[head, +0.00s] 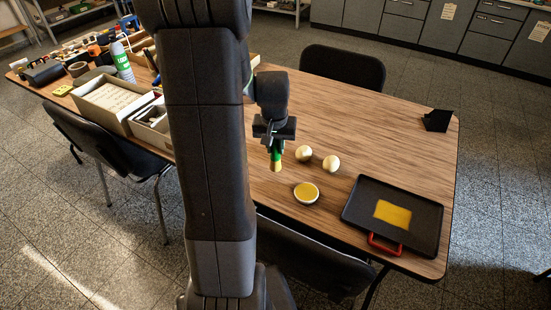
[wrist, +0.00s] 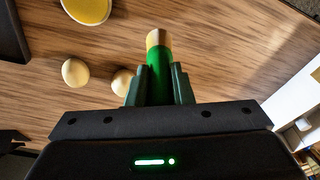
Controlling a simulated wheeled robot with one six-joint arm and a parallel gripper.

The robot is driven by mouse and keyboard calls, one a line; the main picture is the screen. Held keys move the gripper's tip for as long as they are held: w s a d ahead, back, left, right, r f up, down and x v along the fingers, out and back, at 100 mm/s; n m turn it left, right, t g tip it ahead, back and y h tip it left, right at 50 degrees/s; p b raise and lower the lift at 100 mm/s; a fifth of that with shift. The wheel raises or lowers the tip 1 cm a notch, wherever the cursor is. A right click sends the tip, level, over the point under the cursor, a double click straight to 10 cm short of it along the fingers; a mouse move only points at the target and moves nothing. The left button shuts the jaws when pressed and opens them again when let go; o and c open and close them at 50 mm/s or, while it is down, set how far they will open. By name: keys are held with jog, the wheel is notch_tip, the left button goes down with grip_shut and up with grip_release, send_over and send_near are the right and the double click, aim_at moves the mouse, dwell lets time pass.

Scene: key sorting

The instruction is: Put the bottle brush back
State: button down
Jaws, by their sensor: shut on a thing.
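My gripper (head: 277,145) is over the table, left of the two pale egg-shaped things, and points down. It is shut on a green cylindrical thing with a tan end, which I take to be the bottle brush (head: 276,164). In the wrist view my gripper (wrist: 158,75) has its two fingers on either side of the green part, and the brush's tan end (wrist: 158,38) sticks out past the fingertips. I cannot tell whether that end touches the table. The part behind the fingers is hidden.
The wooden table (head: 400,135) holds two pale egg-shaped things (head: 304,153), a yellow-filled dish (head: 306,192) and a black tray (head: 425,215) with a red handle. The table's back right is mostly clear.

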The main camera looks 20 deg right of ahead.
aim_at(275, 155)
jog(key=shift+f, duration=2.15)
jog(key=shift+f, duration=0.1)
jog(key=shift+f+b, duration=0.15)
jog(key=shift+b, duration=0.15)
jog(key=c, duration=1.3)
grip_release()
jog(key=r, duration=0.4)
jog(key=s+r, duration=0.1)
jog(key=r, duration=0.3)
jog(key=r+p, duration=0.1)
jog(key=r, duration=0.3)
jog(key=shift+s+a+r, duration=0.2)
jog(key=shift+s+a, duration=0.1)
jog(key=shift+a, duration=0.1)
